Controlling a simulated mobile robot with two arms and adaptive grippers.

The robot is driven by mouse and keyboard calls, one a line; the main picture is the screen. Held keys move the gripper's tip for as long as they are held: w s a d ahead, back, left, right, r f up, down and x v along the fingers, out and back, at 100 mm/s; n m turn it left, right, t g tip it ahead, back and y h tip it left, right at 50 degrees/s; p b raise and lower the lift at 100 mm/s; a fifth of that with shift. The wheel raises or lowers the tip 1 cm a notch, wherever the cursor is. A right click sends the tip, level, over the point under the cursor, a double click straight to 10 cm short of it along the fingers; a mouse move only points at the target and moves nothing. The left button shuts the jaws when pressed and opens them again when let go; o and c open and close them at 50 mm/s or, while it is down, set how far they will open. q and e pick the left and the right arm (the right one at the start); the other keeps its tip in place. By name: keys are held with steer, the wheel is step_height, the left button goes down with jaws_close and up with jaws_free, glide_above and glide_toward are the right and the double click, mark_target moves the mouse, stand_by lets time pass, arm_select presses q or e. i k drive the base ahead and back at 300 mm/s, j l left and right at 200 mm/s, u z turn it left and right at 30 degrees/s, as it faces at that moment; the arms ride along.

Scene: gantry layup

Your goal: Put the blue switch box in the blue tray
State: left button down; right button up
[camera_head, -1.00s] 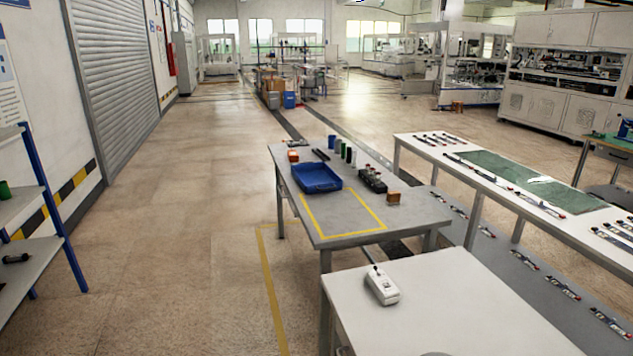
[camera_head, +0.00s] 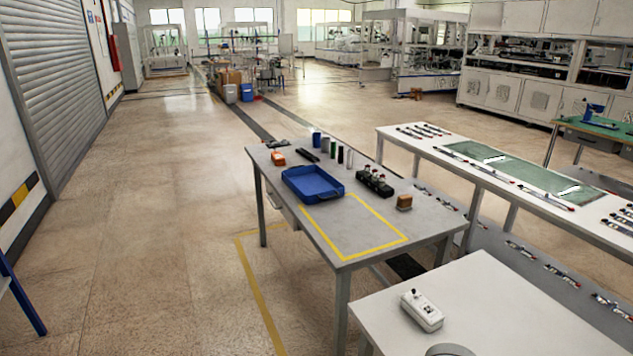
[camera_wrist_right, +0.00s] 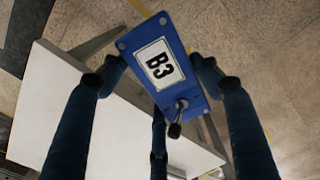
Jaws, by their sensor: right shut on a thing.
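The blue switch box (camera_wrist_right: 180,88), with a white label reading "B3" and a small toggle, is in the right wrist view. My right gripper (camera_wrist_right: 157,75) is shut on it, with dark fingers on both sides. The box is held up over the floor and the edge of a white table. The blue tray (camera_head: 342,191) stands on the grey table in the head view and looks empty. Neither gripper shows in the head view, and my left gripper is not seen.
The grey table (camera_head: 420,225) has a yellow taped outline in front of the tray. An orange item (camera_head: 278,158), several cylinders and a black block (camera_head: 374,184) stand around the tray. A white switch box (camera_head: 421,310) lies on the nearer white table (camera_head: 500,325). Open floor lies left.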

mark_target(315, 186)
steer(key=i+j+z, duration=0.3)
steer(key=i+j, duration=0.45)
steer(key=i, duration=0.15)
steer(key=i+j+z, duration=0.25)
steer(key=i+j, duration=0.6)
